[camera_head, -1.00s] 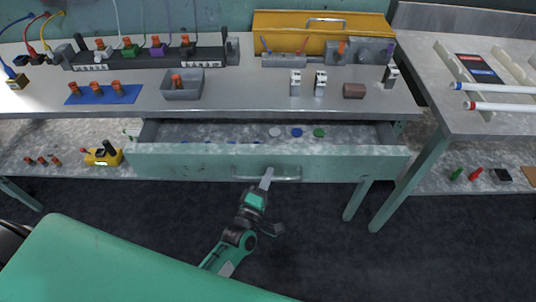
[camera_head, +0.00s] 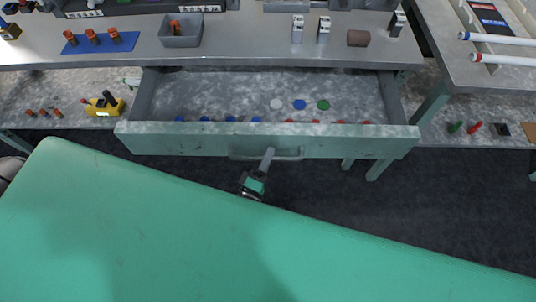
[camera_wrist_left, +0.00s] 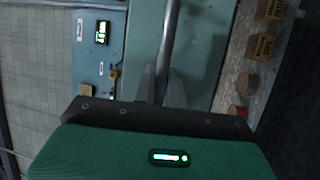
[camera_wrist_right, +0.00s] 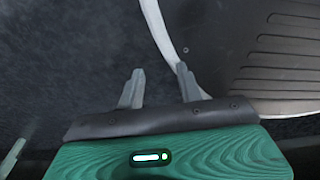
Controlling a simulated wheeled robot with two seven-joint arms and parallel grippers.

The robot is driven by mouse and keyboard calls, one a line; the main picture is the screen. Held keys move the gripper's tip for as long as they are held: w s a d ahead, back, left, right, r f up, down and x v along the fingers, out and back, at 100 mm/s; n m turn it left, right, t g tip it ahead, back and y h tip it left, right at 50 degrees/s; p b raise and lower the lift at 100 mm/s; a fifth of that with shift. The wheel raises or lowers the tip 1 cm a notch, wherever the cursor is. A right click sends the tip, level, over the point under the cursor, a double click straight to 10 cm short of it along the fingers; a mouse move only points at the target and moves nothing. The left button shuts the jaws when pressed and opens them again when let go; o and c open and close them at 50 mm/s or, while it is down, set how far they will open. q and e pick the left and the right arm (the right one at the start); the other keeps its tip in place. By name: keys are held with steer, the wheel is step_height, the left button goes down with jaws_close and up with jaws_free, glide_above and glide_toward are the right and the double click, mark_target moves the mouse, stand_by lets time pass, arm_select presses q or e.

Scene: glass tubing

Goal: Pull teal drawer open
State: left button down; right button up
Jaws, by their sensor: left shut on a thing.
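The teal drawer (camera_head: 200,144) hangs open under the workbench, its front pulled out well clear of the bench edge. Its silver bar handle (camera_head: 290,154) runs along the middle of the front and also shows in the left wrist view (camera_wrist_left: 173,35). My left gripper (camera_head: 269,154) is shut on the handle, with its fingers on either side of the bar. Inside the drawer lie white, blue and green discs, with several blue and red pieces along the front. My right gripper (camera_wrist_right: 160,85) is open and empty over dark floor, outside the head view.
The workbench top (camera_head: 260,50) holds a grey bin (camera_head: 182,38), a blue mat (camera_head: 100,42) and a brown cylinder (camera_head: 358,38). A yellow device (camera_head: 103,104) sits on the lower shelf at left. A side table (camera_head: 475,75) with white tubes stands at right.

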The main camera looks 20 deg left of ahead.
arm_select(q)
steer(key=c, duration=1.5)
jaws_free()
steer(key=shift+o, duration=0.2)
